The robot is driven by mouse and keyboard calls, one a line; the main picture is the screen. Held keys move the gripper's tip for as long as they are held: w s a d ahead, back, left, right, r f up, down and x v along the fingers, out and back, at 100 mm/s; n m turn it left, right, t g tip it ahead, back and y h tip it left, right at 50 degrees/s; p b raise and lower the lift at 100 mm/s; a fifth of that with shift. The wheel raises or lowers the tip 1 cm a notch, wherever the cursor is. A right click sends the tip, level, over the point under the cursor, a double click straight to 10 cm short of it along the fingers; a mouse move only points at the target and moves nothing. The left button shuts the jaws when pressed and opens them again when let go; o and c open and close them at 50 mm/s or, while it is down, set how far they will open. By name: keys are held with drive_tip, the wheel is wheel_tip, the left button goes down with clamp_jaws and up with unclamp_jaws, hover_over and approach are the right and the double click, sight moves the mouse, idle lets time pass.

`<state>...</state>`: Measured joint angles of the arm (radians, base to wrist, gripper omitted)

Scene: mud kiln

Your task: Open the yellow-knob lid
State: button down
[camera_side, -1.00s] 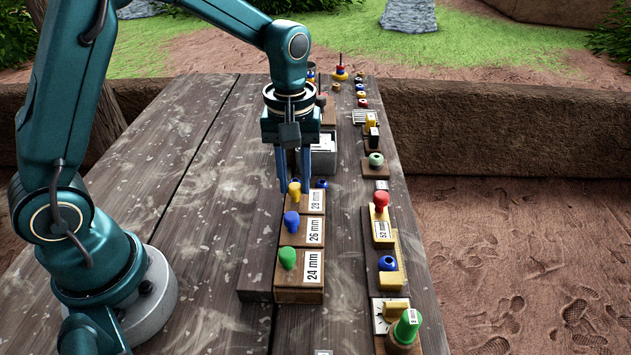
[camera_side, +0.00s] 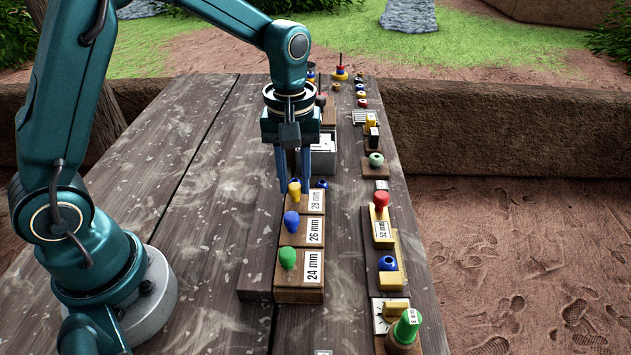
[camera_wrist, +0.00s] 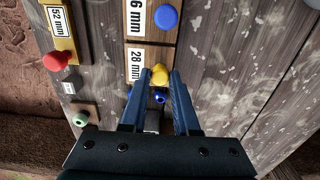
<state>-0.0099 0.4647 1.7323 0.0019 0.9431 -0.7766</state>
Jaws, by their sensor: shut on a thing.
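The yellow knob (camera_side: 294,189) stands on a wooden lid block with a 28 mm label (camera_wrist: 135,64). It also shows in the wrist view (camera_wrist: 159,76). My gripper (camera_side: 295,187) points down over it, with one blue fingertip on each side, shut on the knob. The lid sits level in line with its neighbours, and I see no gap under it. The blue knob (camera_side: 291,221) with the 26 mm label and the green knob (camera_side: 287,258) with the 24 mm label stand in front, in the same row.
A grey box (camera_side: 322,160) stands just behind the yellow-knob block, with a small blue item (camera_wrist: 160,98) close by. A red knob (camera_side: 381,201) and a blue ring (camera_side: 388,263) are in the row to the right. The table at left is clear.

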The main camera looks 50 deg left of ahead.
drive_tip(key=shift+s+a, duration=2.2)
drive_tip(key=shift+s, duration=0.05)
drive_tip(key=c, duration=0.7)
unclamp_jaws()
drive_tip(key=shift+o, duration=0.2)
wheel_tip(320, 180, up, 5)
drive_tip(key=shift+r, duration=0.1)
